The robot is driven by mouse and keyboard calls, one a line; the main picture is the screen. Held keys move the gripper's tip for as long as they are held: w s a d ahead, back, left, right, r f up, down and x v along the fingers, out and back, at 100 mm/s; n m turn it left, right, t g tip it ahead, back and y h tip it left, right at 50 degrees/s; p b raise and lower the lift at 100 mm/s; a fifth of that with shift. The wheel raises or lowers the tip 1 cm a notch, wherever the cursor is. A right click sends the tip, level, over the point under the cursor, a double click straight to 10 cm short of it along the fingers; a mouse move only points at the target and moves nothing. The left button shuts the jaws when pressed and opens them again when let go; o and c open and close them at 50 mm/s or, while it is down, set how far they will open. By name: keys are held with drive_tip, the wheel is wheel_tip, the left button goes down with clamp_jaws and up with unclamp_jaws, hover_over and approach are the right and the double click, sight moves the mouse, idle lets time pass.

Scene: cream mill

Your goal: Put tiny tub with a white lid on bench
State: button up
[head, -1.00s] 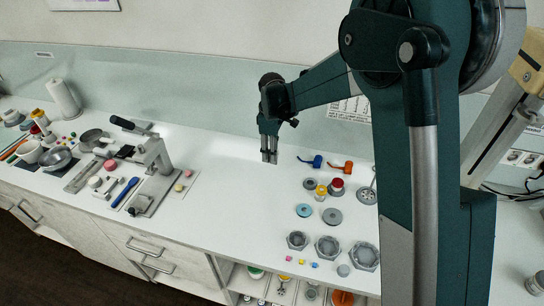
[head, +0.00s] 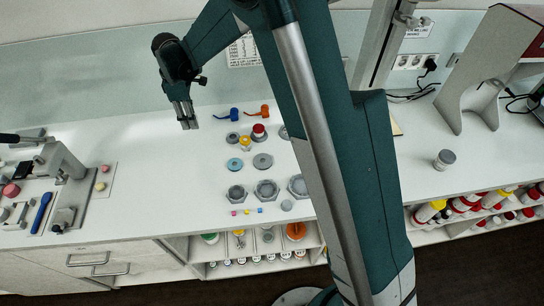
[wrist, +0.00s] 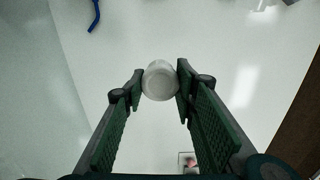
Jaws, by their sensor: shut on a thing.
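My gripper (wrist: 160,88) is shut on a tiny whitish round tub (wrist: 160,80), held between its two fingertips in the wrist view. I see one round face of it, pale with a greyish rim; I cannot tell whether this is the lid. In the head view my gripper (head: 188,123) hangs, fingers downward, over the back part of the white bench (head: 150,185). The tub cannot be made out there. In the wrist view the bench (wrist: 235,60) lies beyond the tub, apparently with a gap that I cannot measure.
Right of my gripper are blue and orange tools (head: 233,115), grey discs, a red-topped jar (head: 258,131) and hexagonal dishes (head: 266,189). A lever press (head: 62,165) stands left. A grey-lidded jar (head: 444,159) stands far right. Bench between press and discs is clear.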

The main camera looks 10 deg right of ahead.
drive_tip(key=s+d, duration=0.4)
drive_tip(key=d, duration=0.9)
drive_tip(key=s+d+m, duration=0.1)
drive_tip(key=s+d, duration=0.4)
drive_tip(key=d, duration=0.7)
drive_tip(key=s+d, duration=0.5)
drive_tip(key=d, duration=0.8)
drive_tip(key=shift+d+m, duration=0.3)
drive_tip(key=shift+d, duration=0.05)
drive_tip(key=shift+f, duration=2.85)
drive_tip(key=shift+f, duration=2.1)
drive_tip(key=shift+f, duration=0.15)
drive_tip(key=o, duration=0.9)
drive_tip(key=shift+c, duration=0.2)
